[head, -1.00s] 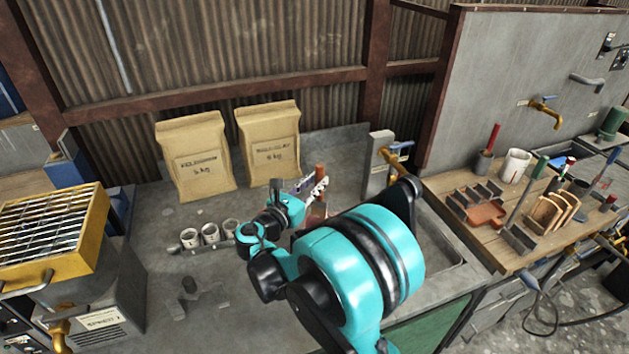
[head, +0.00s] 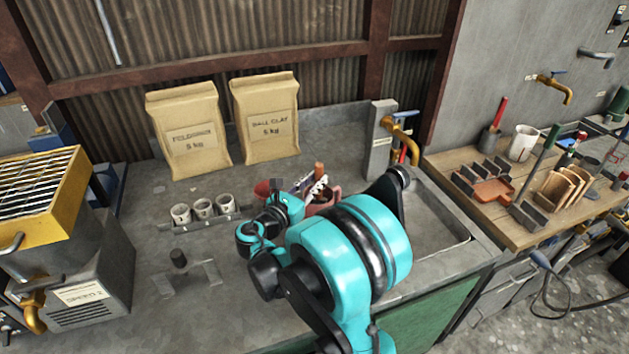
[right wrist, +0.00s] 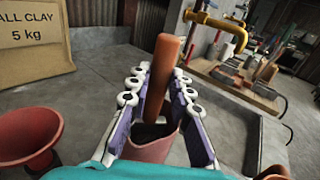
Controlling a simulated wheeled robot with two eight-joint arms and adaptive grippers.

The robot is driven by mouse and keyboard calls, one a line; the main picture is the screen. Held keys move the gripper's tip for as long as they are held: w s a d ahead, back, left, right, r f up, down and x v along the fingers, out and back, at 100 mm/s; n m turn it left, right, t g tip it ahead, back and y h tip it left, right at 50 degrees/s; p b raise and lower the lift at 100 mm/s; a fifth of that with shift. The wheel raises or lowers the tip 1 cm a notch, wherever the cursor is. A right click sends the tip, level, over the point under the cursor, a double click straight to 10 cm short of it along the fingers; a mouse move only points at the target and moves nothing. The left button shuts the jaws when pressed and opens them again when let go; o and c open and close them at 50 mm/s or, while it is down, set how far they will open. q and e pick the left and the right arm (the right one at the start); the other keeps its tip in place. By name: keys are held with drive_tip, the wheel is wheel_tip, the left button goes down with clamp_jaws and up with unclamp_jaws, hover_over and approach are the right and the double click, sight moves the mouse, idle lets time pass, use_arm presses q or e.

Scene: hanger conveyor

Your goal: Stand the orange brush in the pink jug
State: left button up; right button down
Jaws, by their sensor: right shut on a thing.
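The orange brush (right wrist: 165,75) stands nearly upright, its handle up, between the fingers of my right gripper (right wrist: 160,85). My right gripper is shut on it, and it also shows in the head view (head: 319,168). The pink jug (right wrist: 152,150) is under and between the fingers in the right wrist view, and the brush's lower end reaches into its mouth. In the head view the jug (head: 325,203) is partly hidden by my right arm. The brush's lower end is hidden, so I cannot tell if it touches the jug's bottom. My left gripper is not in view.
A red funnel-like piece (right wrist: 28,135) stands left of the jug. Several small cups (head: 203,208) sit in a rack further left. A brass tap (head: 402,124) and a sink (head: 440,235) are at the right.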

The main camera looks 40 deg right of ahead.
drive_tip(key=shift+f+b, duration=0.45)
drive_tip(key=shift+f, duration=0.35)
drive_tip(key=c, duration=1.3)
unclamp_jaws()
drive_tip(key=shift+a, duration=0.1)
drive_tip(key=v, duration=1.2)
drive_tip(key=shift+w, duration=0.1)
